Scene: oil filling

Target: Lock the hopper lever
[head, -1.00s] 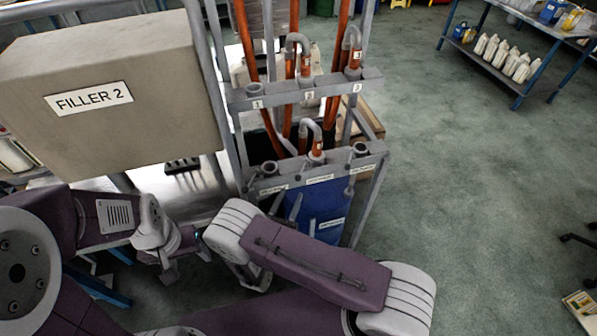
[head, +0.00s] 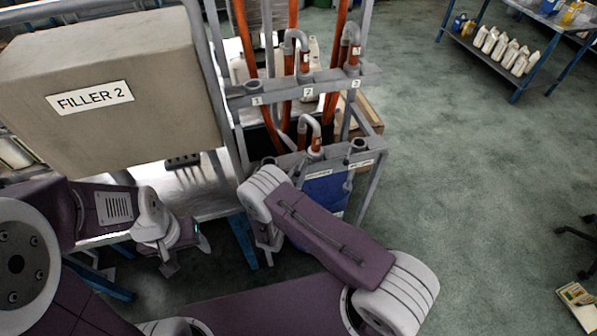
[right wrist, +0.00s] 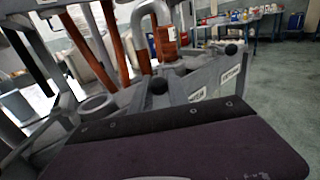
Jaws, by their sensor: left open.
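The large grey-beige box labelled FILLER 2 (head: 150,60) fills the upper left of the head view. I cannot pick out a hopper lever on it. A small dark slotted part (head: 183,162) shows just below the box, above a pale bench top. My left gripper (head: 186,257) is open and empty, low in front of the bench and apart from the box. My right arm reaches up and left to the hose rack. Its bent front link hides the rack's lower left part, and its gripper's fingers cannot be made out.
A grey rack (head: 300,90) with numbered sockets and orange hoses stands right of the box, close to my right arm. The rack also shows in the right wrist view (right wrist: 215,75). A shelf (head: 480,62) with white bottles stands far back right. The floor between is clear.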

